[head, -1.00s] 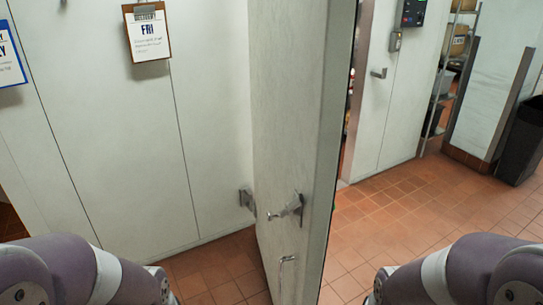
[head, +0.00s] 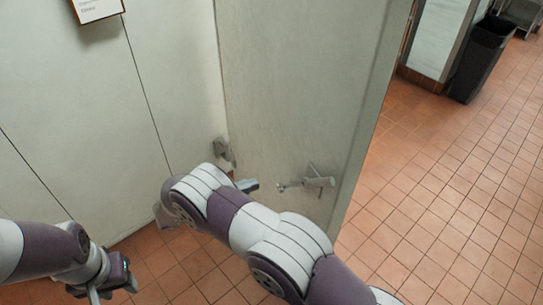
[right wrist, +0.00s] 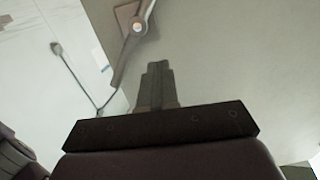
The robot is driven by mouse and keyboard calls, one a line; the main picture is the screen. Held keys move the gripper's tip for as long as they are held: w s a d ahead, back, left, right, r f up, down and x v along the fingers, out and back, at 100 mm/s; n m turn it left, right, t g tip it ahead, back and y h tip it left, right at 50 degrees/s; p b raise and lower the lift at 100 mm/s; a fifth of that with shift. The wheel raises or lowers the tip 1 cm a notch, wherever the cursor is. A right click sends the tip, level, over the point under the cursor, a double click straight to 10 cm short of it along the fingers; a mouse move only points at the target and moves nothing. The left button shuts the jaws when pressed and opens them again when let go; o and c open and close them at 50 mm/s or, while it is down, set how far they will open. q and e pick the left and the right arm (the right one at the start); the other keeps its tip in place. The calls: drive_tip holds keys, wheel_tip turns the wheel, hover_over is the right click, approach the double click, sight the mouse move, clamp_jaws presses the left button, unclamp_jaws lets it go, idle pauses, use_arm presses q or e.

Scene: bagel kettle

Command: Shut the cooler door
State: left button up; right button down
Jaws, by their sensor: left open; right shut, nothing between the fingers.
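The cooler door (head: 295,85) is a large pale panel standing open, its edge at the right. A metal fitting (head: 318,181) is on its lower face, and another metal fitting (head: 223,150) is by its left edge. My right arm crosses in front of the door. My right gripper (head: 247,185) is shut and empty near the face, left of the fitting; contact cannot be told. Its closed fingers (right wrist: 156,85) also show in the right wrist view, below a metal bracket with a bar (right wrist: 136,27). My left gripper (head: 108,284) is open and empty, low at the left.
A pale wall (head: 70,120) with a hanging clipboard (head: 97,8) stands left of the door. A black bin (head: 483,58) stands at the back right. The tiled floor (head: 440,190) to the right is clear.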

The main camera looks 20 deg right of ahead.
drive_tip(key=s+d+r+g+p, duration=0.1)
drive_tip(key=s+d+r+p, duration=0.15)
drive_tip(key=d, duration=0.25)
drive_tip(key=p, duration=0.2)
approach(315, 166)
drive_tip(key=shift+h, duration=0.4)
drive_tip(key=d+p, duration=0.2)
drive_tip(key=d, duration=0.4)
drive_tip(key=shift+d+f+p, duration=0.15)
drive_tip(key=shift+f+p, duration=0.05)
drive_tip(key=shift+p, duration=0.2)
drive_tip(key=shift+w+d+f, duration=0.25)
drive_tip(key=shift+w, duration=0.05)
use_arm(q)
wheel_tip(315, 166, up, 8)
drive_tip(key=s+d, duration=0.1)
drive_tip(key=shift+s+d, duration=0.1)
drive_tip(key=shift+d, duration=0.1)
use_arm(e)
drive_tip(key=shift+s+d, duration=0.1)
